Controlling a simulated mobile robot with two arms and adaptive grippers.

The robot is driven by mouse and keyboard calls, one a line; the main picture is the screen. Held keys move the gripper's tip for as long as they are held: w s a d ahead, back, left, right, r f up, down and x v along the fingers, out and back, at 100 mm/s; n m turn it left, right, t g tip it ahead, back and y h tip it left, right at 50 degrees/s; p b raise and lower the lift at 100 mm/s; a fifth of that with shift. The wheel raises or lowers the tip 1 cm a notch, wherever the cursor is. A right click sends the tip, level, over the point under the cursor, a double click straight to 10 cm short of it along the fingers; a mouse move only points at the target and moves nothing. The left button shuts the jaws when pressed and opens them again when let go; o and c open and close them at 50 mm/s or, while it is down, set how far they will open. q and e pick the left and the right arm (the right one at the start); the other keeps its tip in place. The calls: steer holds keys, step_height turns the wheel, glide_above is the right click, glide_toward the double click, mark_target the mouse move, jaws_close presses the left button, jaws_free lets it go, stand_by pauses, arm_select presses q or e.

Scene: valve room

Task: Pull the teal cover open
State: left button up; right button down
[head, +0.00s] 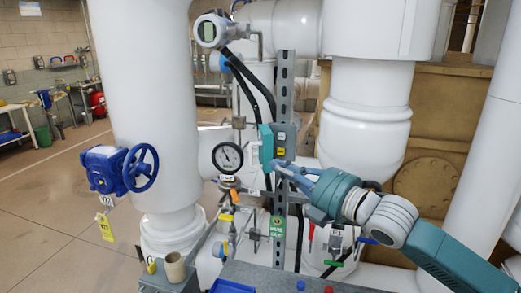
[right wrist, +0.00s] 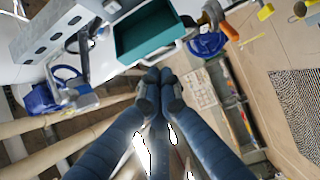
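The teal cover (head: 266,146) is on a small grey box (head: 285,142) with yellow labels, fixed to an upright slotted metal post. The cover stands out to the left of the box face, which is visible. In the right wrist view the cover (right wrist: 150,33) shows as a hollow teal tray above the fingertips. My right gripper (head: 281,168) is just below the cover and box. In the right wrist view its fingertips (right wrist: 158,77) are together, close to the cover's lower edge. I see nothing between them and cannot tell whether they touch the cover. My left gripper is not in view.
A pressure gauge (head: 228,156) stands left of the cover, with small valves below it. A blue handwheel valve (head: 121,169) is on the left pipe. Thick white pipes (head: 366,130) crowd the right side. A grey bench (head: 285,279) lies in front. Open floor is at left.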

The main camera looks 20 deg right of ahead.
mark_target(262, 158)
steer(key=p+x, duration=0.2)
steer(key=x, duration=0.4)
steer(key=shift+a+r+p, duration=0.15)
steer(key=shift+a+p, duration=0.05)
steer(key=shift+p, duration=0.15)
steer(key=shift+w+a, duration=0.15)
steer(key=shift+w, duration=0.3)
steer(key=w+a+p, duration=0.1)
steer(key=w+a, duration=0.1)
steer(key=a, duration=0.1)
steer(key=shift+w, duration=0.15)
